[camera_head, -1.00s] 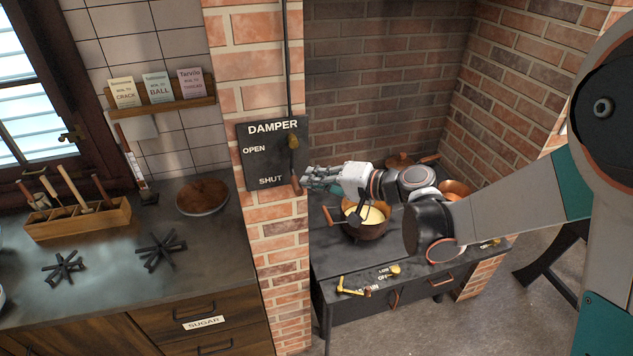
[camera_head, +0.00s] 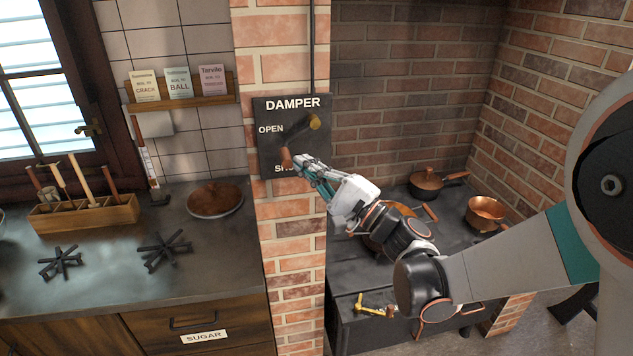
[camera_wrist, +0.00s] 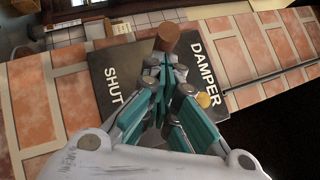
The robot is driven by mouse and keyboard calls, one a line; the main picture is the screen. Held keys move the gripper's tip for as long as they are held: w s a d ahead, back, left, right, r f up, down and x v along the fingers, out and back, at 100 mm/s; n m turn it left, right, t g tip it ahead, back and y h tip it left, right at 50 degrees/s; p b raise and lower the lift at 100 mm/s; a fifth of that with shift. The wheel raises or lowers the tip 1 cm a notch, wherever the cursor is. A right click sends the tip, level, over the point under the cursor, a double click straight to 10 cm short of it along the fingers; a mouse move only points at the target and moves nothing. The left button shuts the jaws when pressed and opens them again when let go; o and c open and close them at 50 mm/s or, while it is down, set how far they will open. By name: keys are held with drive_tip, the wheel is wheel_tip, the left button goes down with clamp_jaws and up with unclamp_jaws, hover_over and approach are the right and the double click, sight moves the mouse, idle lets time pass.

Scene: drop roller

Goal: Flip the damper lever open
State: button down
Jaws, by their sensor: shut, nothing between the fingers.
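The damper lever has a brass pivot (camera_head: 315,122) on a dark plate (camera_head: 265,107) marked DAMPER, OPEN and SHUT. Its wooden handle (camera_head: 286,158) points down and left, between the OPEN and SHUT marks. My gripper (camera_head: 302,164) is shut and empty, with its fingertips close against the right side of the handle. In the wrist view, the handle end (camera_wrist: 168,36) shows just beyond the teal fingers (camera_wrist: 162,75), and the brass pivot (camera_wrist: 204,100) is at their right. The fingers hide the lever's middle and the OPEN mark there; exact contact is unclear.
The plate is on a brick pillar (camera_head: 290,235). Right of it, a stove (camera_head: 350,285) holds copper pans (camera_head: 486,212) below my arm. Left is a counter with a bowl (camera_head: 215,199), a utensil box (camera_head: 85,215) and two black trivets (camera_head: 165,250).

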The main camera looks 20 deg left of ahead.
drive_tip(key=shift+s+a+r+m+t+y+b, duration=0.3)
drive_tip(key=shift+s+a+r+m+t+b, duration=0.3)
drive_tip(key=shift+a+r, duration=0.25)
drive_tip(key=shift+a, duration=0.15)
drive_tip(key=s+d+f+b, duration=0.2)
drive_tip(key=d+f, duration=0.6)
drive_tip(key=d, duration=0.2)
drive_tip(key=shift+d, duration=0.15)
idle(0.5)
